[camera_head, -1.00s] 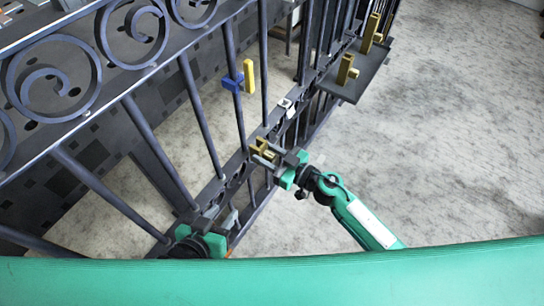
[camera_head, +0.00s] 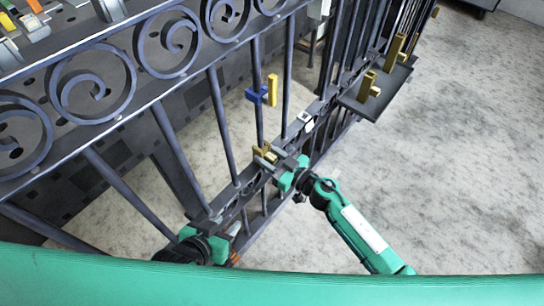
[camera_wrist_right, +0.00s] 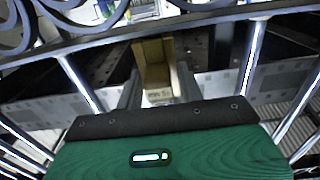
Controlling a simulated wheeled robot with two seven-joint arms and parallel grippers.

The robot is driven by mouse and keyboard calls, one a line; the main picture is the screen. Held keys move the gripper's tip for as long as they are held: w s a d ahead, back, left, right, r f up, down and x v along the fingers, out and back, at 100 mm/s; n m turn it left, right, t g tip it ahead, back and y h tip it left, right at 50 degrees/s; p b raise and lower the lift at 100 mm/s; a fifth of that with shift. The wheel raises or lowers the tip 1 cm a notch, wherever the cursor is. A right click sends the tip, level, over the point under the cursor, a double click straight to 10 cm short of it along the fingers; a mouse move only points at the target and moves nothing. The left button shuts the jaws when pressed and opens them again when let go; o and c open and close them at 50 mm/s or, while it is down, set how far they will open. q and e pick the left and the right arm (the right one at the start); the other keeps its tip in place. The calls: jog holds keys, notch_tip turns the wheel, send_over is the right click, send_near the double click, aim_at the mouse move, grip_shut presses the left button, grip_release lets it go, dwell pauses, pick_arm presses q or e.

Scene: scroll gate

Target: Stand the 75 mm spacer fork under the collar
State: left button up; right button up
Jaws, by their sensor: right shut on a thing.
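The collar (camera_head: 257,96) is blue with a yellow upright part (camera_head: 272,88) and sits on a vertical gate bar. My right gripper (camera_head: 268,157) is shut on a brass spacer fork (camera_head: 263,152), low beside the gate's lower rail and below the collar, with a gap between them. In the right wrist view the fork (camera_wrist_right: 154,65) stands up between the fingers; its small label is hard to read. Whether the fork is around the bar or beside it cannot be told. My left gripper (camera_head: 228,238) is at the rail, lower left; its fingers are partly hidden.
Two more brass forks, one nearer (camera_head: 367,86) and one farther (camera_head: 394,52), stand on a dark shelf (camera_head: 378,98) at the gate's right. Gate bars and scrollwork (camera_head: 95,85) fill the left. The concrete floor (camera_head: 455,160) at right is clear.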

pick_arm(q)
jog(key=shift+r+p, duration=0.35)
pick_arm(e)
jog(key=shift+a+r, duration=0.1)
jog(key=shift+r, duration=0.05)
dwell(0.3)
dwell(0.7)
jog(key=o, duration=1.3)
jog(key=shift+w+f, duration=0.1)
jog(key=shift+f, duration=0.15)
jog(key=shift+c, duration=0.2)
pick_arm(q)
jog(key=shift+a, duration=0.15)
jog(key=s+a+g+y, duration=0.1)
jog(key=a, duration=0.1)
jog(key=s+a+g+p, duration=0.1)
jog(key=a+g, duration=0.1)
jog(key=shift+s+y, duration=0.2)
jog(key=shift+y, duration=0.2)
pick_arm(e)
jog(key=v, duration=1.3)
jog(key=shift+s+d, duration=0.25)
jog(key=shift+d, duration=0.05)
pick_arm(q)
jog(key=shift+f, duration=0.1)
